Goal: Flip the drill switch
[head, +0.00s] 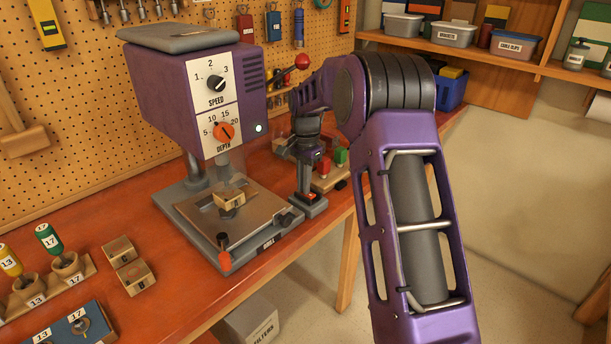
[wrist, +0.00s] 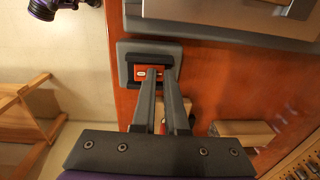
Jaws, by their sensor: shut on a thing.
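The drill press (head: 205,85) stands on the bench with a purple head, a speed knob (head: 216,84) and an orange depth knob (head: 225,132). Its switch is a small red rocker (head: 317,199) in a dark frame on a grey box beside the press base. The red rocker also shows in the wrist view (wrist: 141,76). My gripper (head: 309,191) points down over this box. In the wrist view its two fingers (wrist: 152,72) converge at the rocker, and their tips hide part of it. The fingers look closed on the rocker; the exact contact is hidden.
A wooden block (head: 229,199) sits on the press table. A wooden stand with green and red pieces (head: 340,157) is just behind my gripper. A red-knobbed lever (head: 302,62) juts from the press. Wooden blocks (head: 135,276) and numbered bottles (head: 48,238) stand at left.

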